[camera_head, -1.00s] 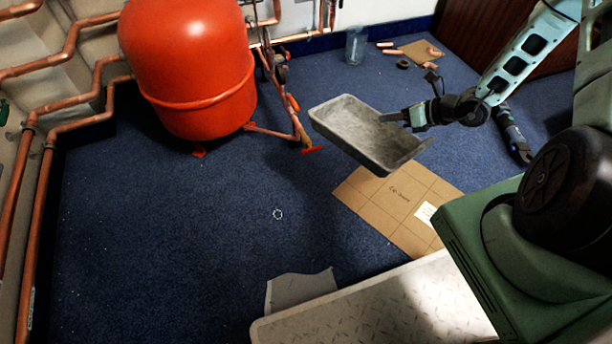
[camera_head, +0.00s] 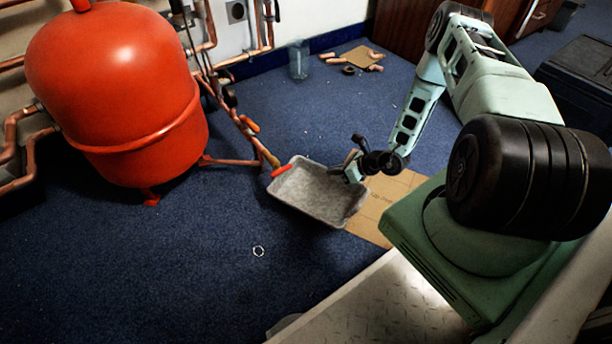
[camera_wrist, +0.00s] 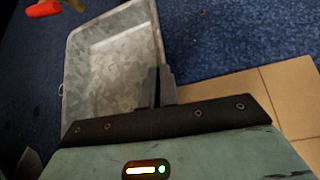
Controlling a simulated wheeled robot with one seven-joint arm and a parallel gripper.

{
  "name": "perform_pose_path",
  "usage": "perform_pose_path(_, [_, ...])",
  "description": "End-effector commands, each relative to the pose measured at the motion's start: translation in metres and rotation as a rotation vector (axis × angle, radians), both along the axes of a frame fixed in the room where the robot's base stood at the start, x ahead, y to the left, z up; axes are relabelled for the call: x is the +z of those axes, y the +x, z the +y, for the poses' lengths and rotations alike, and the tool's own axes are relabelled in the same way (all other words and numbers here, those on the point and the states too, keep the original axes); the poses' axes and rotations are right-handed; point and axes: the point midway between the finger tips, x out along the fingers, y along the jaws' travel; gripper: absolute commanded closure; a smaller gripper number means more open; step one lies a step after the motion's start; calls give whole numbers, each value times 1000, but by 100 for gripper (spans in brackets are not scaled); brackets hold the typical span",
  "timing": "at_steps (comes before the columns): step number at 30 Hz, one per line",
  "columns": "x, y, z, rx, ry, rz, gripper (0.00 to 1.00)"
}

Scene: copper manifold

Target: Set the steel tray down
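The steel tray (camera_head: 312,193) is a grey, shallow, rectangular metal tray in the middle of the head view. My gripper (camera_head: 352,166) is at its right rim. In the wrist view the tray (camera_wrist: 112,62) fills the upper left, and my gripper's fingers (camera_wrist: 160,88) are close together with the tray's wall between them. The tray is empty and looks nearly level, low over the blue carpet. Whether its underside touches the floor cannot be told. It overlaps the left edge of the cardboard sheet (camera_head: 372,222) in the head view.
A red tank (camera_head: 120,95) with copper pipes stands at the left. A red-handled valve (camera_head: 281,171) is right beside the tray's left corner. A small ring (camera_head: 258,251) lies on the carpet. A glass jar (camera_head: 299,60) and copper fittings (camera_head: 335,60) lie farther back.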

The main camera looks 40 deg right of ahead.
Motion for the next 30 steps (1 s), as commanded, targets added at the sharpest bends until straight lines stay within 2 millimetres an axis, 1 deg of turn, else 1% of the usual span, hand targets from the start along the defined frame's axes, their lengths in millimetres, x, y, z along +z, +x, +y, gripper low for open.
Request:
perform_pose_path(1, [-5, 12, 8, 4, 0, -4, 100])
perform_pose_path(6, [-4, 46, 28, 3, 0, -4, 100])
perform_pose_path(10, [-2, 62, 37, 2, 0, -2, 100])
perform_pose_path(17, [-1, 74, 44, 1, 1, -1, 100])
perform_pose_path(19, [-1, 81, 49, 2, 1, -2, 100])
perform_pose_path(20, [-3, 83, 50, 1, 1, -3, 100])
perform_pose_path(21, [-12, 81, 49, -1, 2, 0, 100])
perform_pose_path(25, [-29, 81, 49, -2, 2, -1, 100])
perform_pose_path(27, [-35, 81, 49, 0, 2, -1, 100])
perform_pose_path(30, [-36, 81, 49, 0, 2, 0, 100])
